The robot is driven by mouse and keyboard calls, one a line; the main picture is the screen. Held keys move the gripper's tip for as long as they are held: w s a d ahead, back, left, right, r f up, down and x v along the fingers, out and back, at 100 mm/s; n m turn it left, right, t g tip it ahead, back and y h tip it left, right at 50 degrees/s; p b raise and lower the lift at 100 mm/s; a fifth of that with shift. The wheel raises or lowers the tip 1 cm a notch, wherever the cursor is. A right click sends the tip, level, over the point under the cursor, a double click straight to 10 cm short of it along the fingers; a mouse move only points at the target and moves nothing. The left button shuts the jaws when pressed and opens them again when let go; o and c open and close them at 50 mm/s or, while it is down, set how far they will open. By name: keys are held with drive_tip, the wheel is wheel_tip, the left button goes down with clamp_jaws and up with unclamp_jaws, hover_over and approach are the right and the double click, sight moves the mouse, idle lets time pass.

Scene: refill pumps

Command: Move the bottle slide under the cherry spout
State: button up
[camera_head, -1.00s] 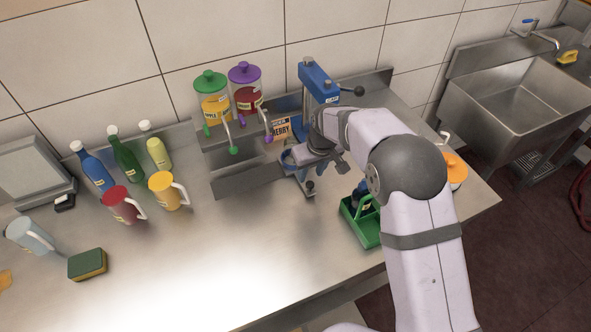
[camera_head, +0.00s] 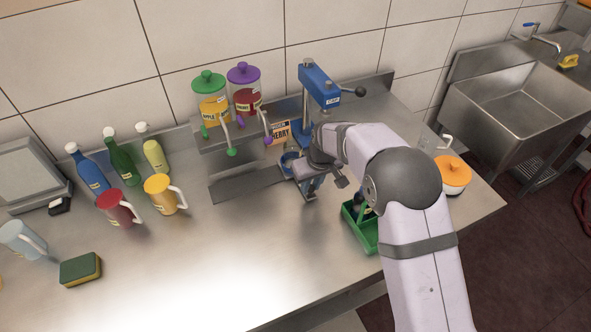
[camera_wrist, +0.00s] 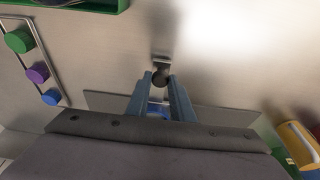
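The cherry dispenser (camera_head: 247,101) has a purple lid, red contents and a purple-tipped lever (camera_head: 267,141). The bottle slide, with a blue ring-like holder (camera_head: 289,163), is at the right end of a low steel plate (camera_head: 245,184), to the right of the cherry dispenser. My gripper (camera_wrist: 161,78) reaches down at the slide. In the wrist view its two blue fingers are apart, with the slide's dark round knob (camera_wrist: 161,77) between their tips. Contact with the knob is not clear. My gripper hides the knob in the head view.
A blue press (camera_head: 320,85) with a side lever stands behind my gripper, near a CHERRY sign (camera_head: 281,131). A green caddy (camera_head: 360,230) is at right. Bottles and jugs (camera_head: 118,208) stand at left.

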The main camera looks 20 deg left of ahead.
drive_tip(key=shift+s, duration=0.1)
drive_tip(key=shift+s+a, duration=2.05)
drive_tip(key=shift+a, duration=0.1)
drive_tip(key=shift+s+a, duration=1.2)
drive_tip(key=o, duration=0.9)
drive_tip(key=shift+o, duration=0.2)
drive_tip(key=shift+r, duration=0.1)
